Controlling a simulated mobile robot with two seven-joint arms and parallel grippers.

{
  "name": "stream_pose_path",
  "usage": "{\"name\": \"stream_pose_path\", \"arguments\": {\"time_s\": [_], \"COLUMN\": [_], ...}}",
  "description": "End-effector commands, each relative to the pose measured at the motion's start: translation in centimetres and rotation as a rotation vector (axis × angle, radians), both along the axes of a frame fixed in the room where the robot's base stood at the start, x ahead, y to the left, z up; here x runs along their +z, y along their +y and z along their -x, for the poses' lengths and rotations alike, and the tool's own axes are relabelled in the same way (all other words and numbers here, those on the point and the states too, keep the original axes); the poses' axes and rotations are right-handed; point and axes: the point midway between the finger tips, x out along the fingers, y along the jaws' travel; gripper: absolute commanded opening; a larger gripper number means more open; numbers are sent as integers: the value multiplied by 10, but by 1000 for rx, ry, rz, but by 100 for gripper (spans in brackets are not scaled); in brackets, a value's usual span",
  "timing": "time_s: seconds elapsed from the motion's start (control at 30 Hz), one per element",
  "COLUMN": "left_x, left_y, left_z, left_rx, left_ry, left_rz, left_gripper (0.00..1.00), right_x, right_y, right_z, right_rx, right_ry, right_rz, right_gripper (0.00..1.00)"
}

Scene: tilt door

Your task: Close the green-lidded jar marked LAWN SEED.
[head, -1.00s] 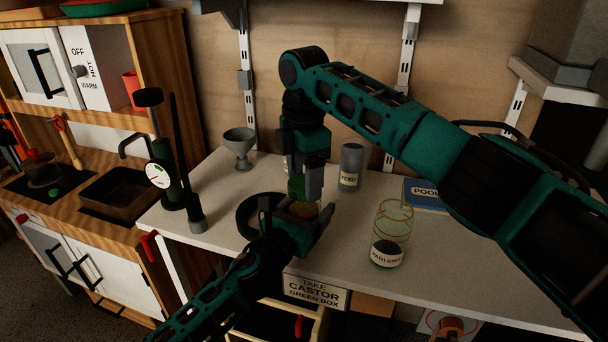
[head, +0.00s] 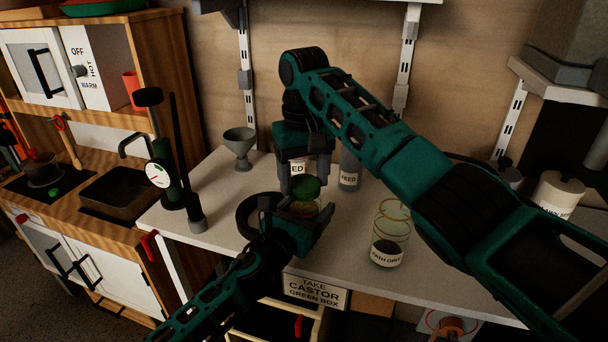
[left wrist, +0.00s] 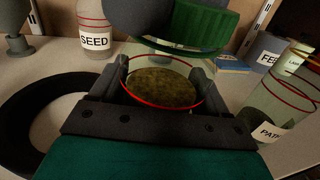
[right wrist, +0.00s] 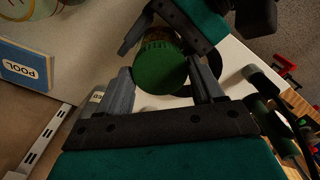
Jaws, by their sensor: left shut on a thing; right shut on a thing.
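A glass jar with brown-green contents and a red ring (left wrist: 162,84) stands in my left gripper (head: 298,212), whose fingers are shut around its sides. No label on this jar faces a camera. My right gripper (head: 305,180) is above it, shut on the green ribbed lid (head: 307,187). The lid also shows in the right wrist view (right wrist: 160,67) between the fingers. In the left wrist view the lid (left wrist: 205,30) sits over the jar's mouth, seemingly offset to the right. I cannot tell whether lid and rim touch.
A jar marked SEED (left wrist: 95,28) and a grey FEED container (head: 349,170) stand behind. A PATH GRIT jar (head: 391,235) is to the right, a grey goblet (head: 239,148) and black ring (head: 245,215) to the left. A white canister (head: 560,192) is far right.

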Motion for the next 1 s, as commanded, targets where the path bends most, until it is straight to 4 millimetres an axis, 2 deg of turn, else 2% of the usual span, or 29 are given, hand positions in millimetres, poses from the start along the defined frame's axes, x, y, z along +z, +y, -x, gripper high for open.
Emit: {"name": "stream_pose_path", "arguments": {"time_s": [0.1, 0.13, 0.43, 0.77, 0.87, 1.0], "left_x": [0, 0, 0, 0, 0, 0], "left_y": [0, 0, 0, 0, 0, 0], "left_z": [0, 0, 0, 0, 0, 0], "left_rx": [1, 1, 1, 1, 1, 1], "left_ry": [1, 1, 1, 1, 1, 1], "left_rz": [0, 0, 0, 0, 0, 0], "left_gripper": [0, 0, 0, 0, 0, 0], "right_x": [0, 0, 0, 6, 18, 48], "right_y": [0, 0, 0, 0, 1, 1], "right_z": [0, 0, 0, 0, -1, 0], "right_rx": [11, 12, 14, 15, 15, 16], "right_ry": [0, 0, 0, -2, -4, -5], "right_rz": [0, 0, 0, -1, -2, -2], "right_gripper": [30, 67, 96, 96, 96, 96]}}
